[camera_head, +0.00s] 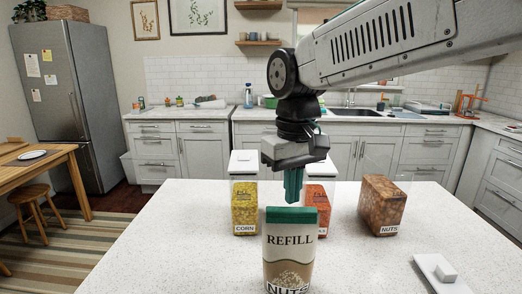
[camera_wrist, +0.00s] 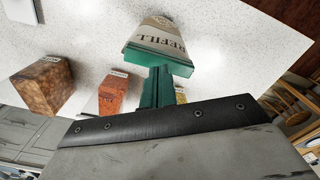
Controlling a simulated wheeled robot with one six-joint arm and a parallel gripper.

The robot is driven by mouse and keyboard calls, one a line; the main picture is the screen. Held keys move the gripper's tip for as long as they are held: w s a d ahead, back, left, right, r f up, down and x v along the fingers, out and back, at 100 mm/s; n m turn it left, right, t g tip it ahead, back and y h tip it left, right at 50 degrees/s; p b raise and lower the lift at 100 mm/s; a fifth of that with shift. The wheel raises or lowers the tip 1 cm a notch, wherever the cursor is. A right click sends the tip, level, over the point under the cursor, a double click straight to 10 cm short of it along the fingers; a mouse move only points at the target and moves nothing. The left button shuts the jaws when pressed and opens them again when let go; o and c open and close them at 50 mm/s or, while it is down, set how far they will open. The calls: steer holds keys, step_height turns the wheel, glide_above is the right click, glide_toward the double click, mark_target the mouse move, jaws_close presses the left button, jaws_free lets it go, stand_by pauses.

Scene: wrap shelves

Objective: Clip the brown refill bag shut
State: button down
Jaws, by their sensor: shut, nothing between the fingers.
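The brown refill bag (camera_head: 289,250) stands upright at the front middle of the white table, marked REFILL and NUTS. A dark green band (camera_head: 290,215) runs along its top edge; I cannot tell whether it is a clip or part of the bag. My gripper (camera_head: 293,198) points down with green fingers shut and empty, above and behind the bag's top in the head view. In the wrist view the bag (camera_wrist: 160,38) lies just beyond the fingertips (camera_wrist: 157,72), its green band close to them. Whether the fingers touch the band is unclear. No separate clip is seen.
Clear containers hold yellow corn (camera_head: 244,210), an orange-red food (camera_head: 316,208) and brown nuts (camera_head: 382,206) behind the bag. A white lid-like piece with a knob (camera_head: 441,272) lies at the front right. The table (camera_head: 150,240) is bare on the left.

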steer(key=shift+f, duration=0.8)
stand_by(0.4)
steer(key=shift+r, duration=3.5)
steer(key=s+d+f+m, duration=0.2)
steer(key=s+d+f, duration=0.4)
steer(key=s+d, duration=0.3)
steer(key=s+d+f+m+t, duration=0.1)
steer(key=s+d+f+m, duration=0.2)
steer(key=s+d+f, duration=0.3)
steer(key=s+d, duration=0.4)
steer(key=d, duration=0.1)
steer(key=shift+s+d+f+m, duration=0.15)
steer(key=shift+s+d+m, duration=0.05)
steer(key=shift+d+m, duration=0.15)
